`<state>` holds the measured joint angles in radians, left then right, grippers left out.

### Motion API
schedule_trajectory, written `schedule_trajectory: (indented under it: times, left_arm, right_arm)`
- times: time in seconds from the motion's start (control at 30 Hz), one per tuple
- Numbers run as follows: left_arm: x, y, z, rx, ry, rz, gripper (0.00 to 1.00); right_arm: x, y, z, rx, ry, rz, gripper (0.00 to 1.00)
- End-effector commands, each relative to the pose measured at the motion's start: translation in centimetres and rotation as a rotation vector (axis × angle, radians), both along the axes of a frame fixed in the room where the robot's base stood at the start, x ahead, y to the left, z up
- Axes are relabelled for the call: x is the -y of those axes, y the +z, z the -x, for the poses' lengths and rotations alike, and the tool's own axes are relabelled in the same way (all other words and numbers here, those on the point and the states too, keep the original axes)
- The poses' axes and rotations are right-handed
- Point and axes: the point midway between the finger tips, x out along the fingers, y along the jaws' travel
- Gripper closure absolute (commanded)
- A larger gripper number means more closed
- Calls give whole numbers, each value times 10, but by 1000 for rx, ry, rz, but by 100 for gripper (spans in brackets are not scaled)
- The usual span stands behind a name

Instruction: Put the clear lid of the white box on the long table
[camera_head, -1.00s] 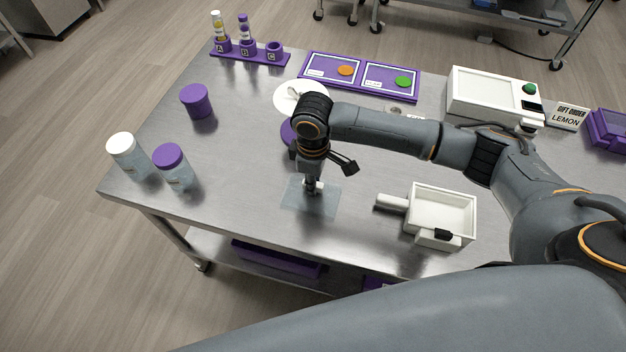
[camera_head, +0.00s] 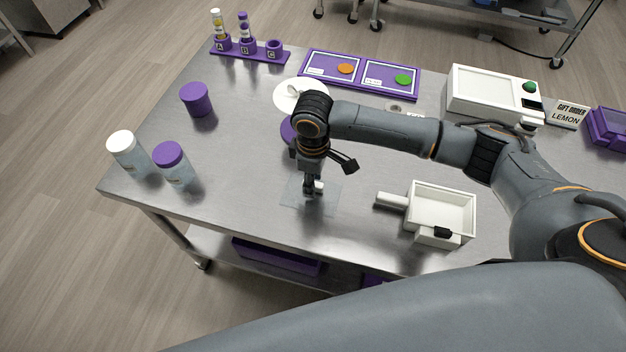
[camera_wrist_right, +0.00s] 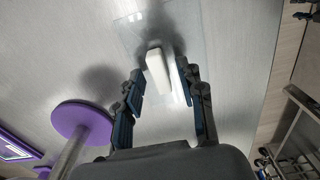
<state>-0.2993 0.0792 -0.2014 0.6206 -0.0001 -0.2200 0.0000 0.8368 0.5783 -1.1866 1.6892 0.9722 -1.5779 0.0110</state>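The clear lid (camera_head: 328,199) is a thin see-through square with a white handle. It lies flat on the long table (camera_head: 240,165), left of the white box. It also shows in the right wrist view (camera_wrist_right: 135,32). My right gripper (camera_head: 313,188) points down over the lid's middle. In the wrist view its fingers (camera_wrist_right: 163,84) stand apart on either side of the white handle (camera_wrist_right: 157,69), with gaps visible. The white box (camera_head: 441,212) is open at the top, with a side handle and a black front piece. My left gripper is not in view.
Two jars, one white-capped (camera_head: 125,152) and one purple-capped (camera_head: 172,163), stand at the left front. A purple disc (camera_wrist_right: 83,118) with a post is near the gripper. A white machine (camera_head: 492,95) stands back right.

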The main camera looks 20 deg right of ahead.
Motion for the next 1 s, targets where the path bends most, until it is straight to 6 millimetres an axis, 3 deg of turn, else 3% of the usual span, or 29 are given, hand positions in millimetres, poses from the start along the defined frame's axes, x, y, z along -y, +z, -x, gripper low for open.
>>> schedule_trajectory:
  times: [0.5,0.7,1.0]
  left_arm:
    - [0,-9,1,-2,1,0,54]
    - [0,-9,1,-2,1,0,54]
    - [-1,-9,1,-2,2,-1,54]
  right_arm:
    - [0,99,-2,4,-1,-2,61]
    - [0,114,-1,1,-1,-2,61]
    - [0,115,-1,1,-1,-1,61]
